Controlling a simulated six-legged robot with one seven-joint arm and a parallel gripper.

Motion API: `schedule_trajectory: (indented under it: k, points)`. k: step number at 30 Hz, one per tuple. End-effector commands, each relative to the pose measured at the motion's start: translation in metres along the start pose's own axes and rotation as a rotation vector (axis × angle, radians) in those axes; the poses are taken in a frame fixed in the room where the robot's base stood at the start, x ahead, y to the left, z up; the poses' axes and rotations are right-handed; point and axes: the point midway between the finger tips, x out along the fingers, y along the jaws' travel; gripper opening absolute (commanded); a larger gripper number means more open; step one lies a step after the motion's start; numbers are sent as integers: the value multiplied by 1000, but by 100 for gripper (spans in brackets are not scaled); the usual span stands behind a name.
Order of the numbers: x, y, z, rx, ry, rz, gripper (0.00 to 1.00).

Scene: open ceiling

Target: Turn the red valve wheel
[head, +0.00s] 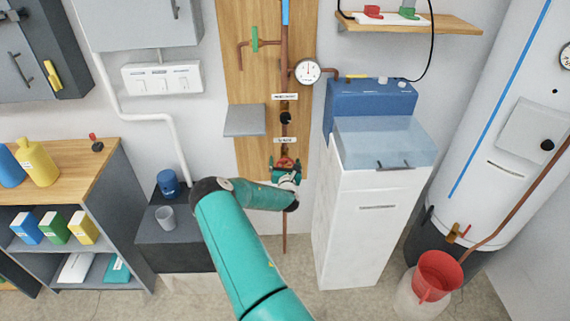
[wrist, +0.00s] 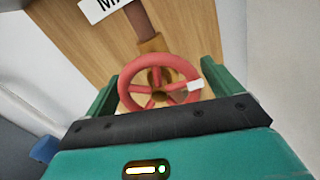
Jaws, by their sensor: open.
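The red valve wheel (wrist: 135,73) is a spoked ring with a white mark on its right rim. It sits on a brass fitting of a copper pipe in front of a wooden board. In the wrist view my gripper (wrist: 160,72) is open, with one green finger to the left of the wheel and one to the right. The wheel's lower edge is close to the dark gripper body; I cannot tell whether anything touches. In the head view the wheel (head: 287,161) shows small and partly hidden behind my gripper (head: 285,171).
A white cabinet with a blue top (head: 372,209) stands close to the right of the pipe. A grey shelf (head: 244,120) juts out at upper left. A dark stand (head: 176,245) with a blue can (head: 168,181) and a grey cup (head: 166,218) is at left.

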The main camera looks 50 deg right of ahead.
Motion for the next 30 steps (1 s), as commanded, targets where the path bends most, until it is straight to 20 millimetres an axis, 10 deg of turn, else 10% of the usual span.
schedule_trajectory:
  k: [5, 12, 30]
  points:
    - [0, 0, 0, 0, 0, 0, 89]
    - [0, 0, 0, 0, 0, 0, 46]
    - [0, 1, 0, 183, 0, 0, 46]
